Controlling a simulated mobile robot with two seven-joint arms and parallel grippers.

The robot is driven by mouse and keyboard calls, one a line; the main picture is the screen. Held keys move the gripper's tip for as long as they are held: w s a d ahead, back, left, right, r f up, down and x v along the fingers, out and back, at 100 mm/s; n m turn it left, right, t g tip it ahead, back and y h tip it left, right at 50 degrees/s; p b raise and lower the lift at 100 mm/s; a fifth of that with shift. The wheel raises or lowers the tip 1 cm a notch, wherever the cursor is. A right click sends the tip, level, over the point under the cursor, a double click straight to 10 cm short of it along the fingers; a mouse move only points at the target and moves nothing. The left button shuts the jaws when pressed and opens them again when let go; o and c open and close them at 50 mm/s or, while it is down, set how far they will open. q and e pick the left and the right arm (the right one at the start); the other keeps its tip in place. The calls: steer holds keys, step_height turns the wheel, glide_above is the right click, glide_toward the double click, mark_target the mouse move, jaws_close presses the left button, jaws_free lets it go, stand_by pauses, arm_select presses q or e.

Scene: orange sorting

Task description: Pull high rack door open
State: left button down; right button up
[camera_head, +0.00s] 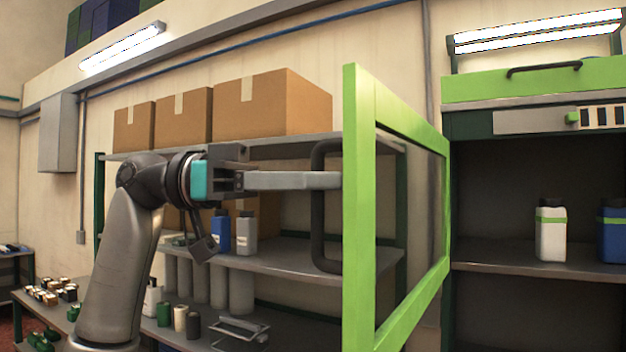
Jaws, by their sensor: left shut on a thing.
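The high rack door (360,215) is a bright green frame with a clear or dark panel, swung out from the rack (447,200) at the right, so it stands open at a wide angle. Its black bar handle (318,208) is on the left face of the door. My left gripper (325,180) comes in from the left, with its long grey fingers level and closed at the handle's upright bar. The fingertips partly hide the bar. My right gripper is not in view.
Inside the open rack, a white bottle (551,232) and a blue bottle (611,234) stand on a shelf. Behind my left arm is a shelf unit (290,258) with cardboard boxes (275,105), bottles and canisters. A low table with small items is at far left.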

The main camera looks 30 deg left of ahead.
arm_select(q)
steer(key=c, duration=0.8)
jaws_free()
steer(key=shift+c, duration=0.2)
steer(key=b+v, duration=0.2)
steer(key=v, duration=1.3)
